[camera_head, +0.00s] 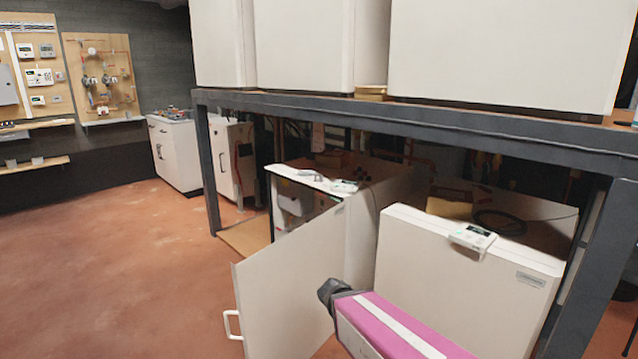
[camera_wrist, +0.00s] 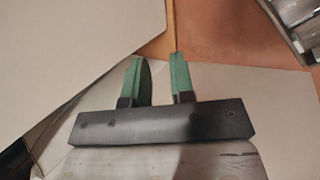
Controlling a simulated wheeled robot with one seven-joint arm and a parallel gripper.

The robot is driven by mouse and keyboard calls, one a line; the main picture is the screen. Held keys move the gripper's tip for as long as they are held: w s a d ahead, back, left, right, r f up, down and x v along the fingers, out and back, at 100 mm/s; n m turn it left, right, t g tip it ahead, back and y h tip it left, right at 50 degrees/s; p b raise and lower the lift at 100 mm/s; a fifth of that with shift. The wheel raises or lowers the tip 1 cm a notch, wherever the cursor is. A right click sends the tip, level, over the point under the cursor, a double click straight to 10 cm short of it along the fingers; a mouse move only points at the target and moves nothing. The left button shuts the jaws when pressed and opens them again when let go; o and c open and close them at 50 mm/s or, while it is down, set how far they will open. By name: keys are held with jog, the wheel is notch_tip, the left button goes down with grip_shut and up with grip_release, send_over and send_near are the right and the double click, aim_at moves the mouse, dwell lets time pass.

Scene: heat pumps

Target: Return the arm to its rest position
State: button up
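My gripper (camera_wrist: 159,75) shows in the wrist view with two green fingers on a dark bar. The fingers stand apart with nothing between them. In the head view my arm, pink with a white stripe and a dark end, reaches in from the bottom, in front of the right white heat pump unit (camera_head: 455,290). The fingers are hidden there. An open white door (camera_head: 287,285) with a handle (camera_head: 232,325) stands left of my arm.
A dark metal frame (camera_head: 420,122) spans above the units, with a leg (camera_head: 208,170) at left and another at right. The left unit (camera_head: 360,230) is open. Reddish floor (camera_head: 110,260) is clear to the left. White cabinets (camera_head: 175,155) stand behind.

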jog(key=d+r+m+g+y, duration=0.2)
jog(key=d+m+y, duration=0.4)
jog(key=m, duration=0.2)
jog(key=shift+s+d+r+m+g, duration=0.15)
jog(key=shift+d+r+m+g, duration=0.15)
jog(key=shift+m+g, duration=0.1)
dwell(0.7)
